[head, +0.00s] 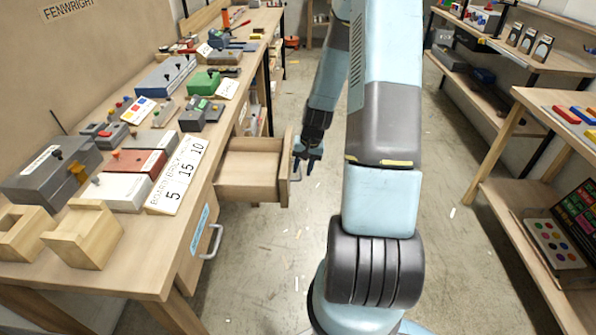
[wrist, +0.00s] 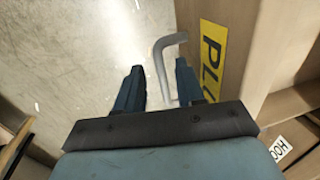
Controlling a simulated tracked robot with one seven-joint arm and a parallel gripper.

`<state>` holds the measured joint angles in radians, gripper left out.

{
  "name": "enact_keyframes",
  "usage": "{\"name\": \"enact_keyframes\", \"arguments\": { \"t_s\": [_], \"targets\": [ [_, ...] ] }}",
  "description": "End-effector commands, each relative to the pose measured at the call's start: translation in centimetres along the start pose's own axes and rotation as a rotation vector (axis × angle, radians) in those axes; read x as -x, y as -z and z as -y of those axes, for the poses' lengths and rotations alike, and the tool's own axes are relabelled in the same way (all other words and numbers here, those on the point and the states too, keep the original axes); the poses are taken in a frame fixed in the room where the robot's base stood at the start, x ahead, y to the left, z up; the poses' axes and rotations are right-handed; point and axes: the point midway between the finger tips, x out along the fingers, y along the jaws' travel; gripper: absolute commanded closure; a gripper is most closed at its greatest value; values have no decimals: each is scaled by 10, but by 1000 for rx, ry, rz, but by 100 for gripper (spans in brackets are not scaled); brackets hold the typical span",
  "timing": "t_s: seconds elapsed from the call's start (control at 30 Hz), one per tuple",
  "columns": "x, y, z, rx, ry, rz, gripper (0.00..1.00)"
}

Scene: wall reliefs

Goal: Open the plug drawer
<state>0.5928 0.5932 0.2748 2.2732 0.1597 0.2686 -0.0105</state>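The plug drawer (head: 252,187) is a light wooden drawer pulled well out from the bench, and the inside that shows looks empty. Its yellow label (wrist: 211,60), partly readable as "PLU", shows in the wrist view. Its grey bar handle (wrist: 166,58) stands out from the front, with its near part between my fingers. My gripper (wrist: 160,82) has its dark fingers apart, with a gap between the left finger and the handle; the right finger is close to the handle, and I cannot tell if they touch. In the head view my gripper (head: 308,157) is just right of the drawer front.
A second drawer with a blue label (head: 200,228) and grey handle (head: 212,242) is closed, nearer on the bench. The benchtop (head: 135,235) holds several boxes, blocks and a number board (head: 178,178). Shelves (head: 500,95) stand on the right.

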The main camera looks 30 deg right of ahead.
Motion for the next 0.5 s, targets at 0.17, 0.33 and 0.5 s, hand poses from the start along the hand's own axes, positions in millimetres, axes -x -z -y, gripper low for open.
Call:
{"name": "enact_keyframes", "arguments": {
  "t_s": [0.17, 0.33, 0.5],
  "targets": [
    [28, 2, 0, -1, 0, -5, 62],
    [55, 2, 0, -1, 0, -6, 62],
    [82, 3, 0, -1, -1, -6, 62]
  ]
}}
